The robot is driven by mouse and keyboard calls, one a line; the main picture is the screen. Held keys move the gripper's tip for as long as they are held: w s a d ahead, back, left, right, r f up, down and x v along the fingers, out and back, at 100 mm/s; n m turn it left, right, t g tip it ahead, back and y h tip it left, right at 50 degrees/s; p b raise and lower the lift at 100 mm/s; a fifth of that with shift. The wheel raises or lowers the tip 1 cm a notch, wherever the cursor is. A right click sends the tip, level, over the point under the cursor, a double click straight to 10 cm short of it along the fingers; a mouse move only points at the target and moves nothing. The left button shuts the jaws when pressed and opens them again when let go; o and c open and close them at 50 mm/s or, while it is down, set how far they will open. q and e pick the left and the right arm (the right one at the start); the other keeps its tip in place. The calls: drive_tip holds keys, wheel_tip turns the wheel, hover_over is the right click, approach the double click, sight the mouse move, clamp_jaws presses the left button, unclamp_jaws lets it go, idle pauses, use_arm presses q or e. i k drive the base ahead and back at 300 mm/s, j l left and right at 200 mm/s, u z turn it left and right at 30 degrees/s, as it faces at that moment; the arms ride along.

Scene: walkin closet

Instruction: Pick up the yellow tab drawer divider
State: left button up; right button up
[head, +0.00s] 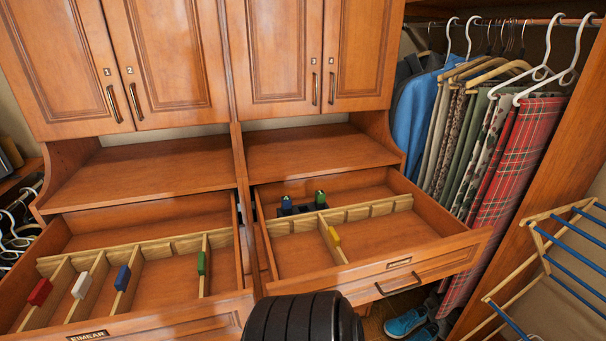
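The yellow tab drawer divider (334,236) is a thin light-wood slat with a yellow tab on its upper edge. It stands in the open right drawer (440,243), running from the slotted wooden rail (365,212) toward the drawer front. Nothing is touching its tab.
The open left drawer (165,318) holds dividers with red (40,291), white (82,285), blue (122,278) and green (201,263) tabs. A dark holder with two small green-and-blue-topped items (303,205) sits behind the right rail. A drying rack (545,235) stands at right.

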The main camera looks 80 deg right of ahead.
sight(331, 240)
drive_tip(key=z, duration=2.9)
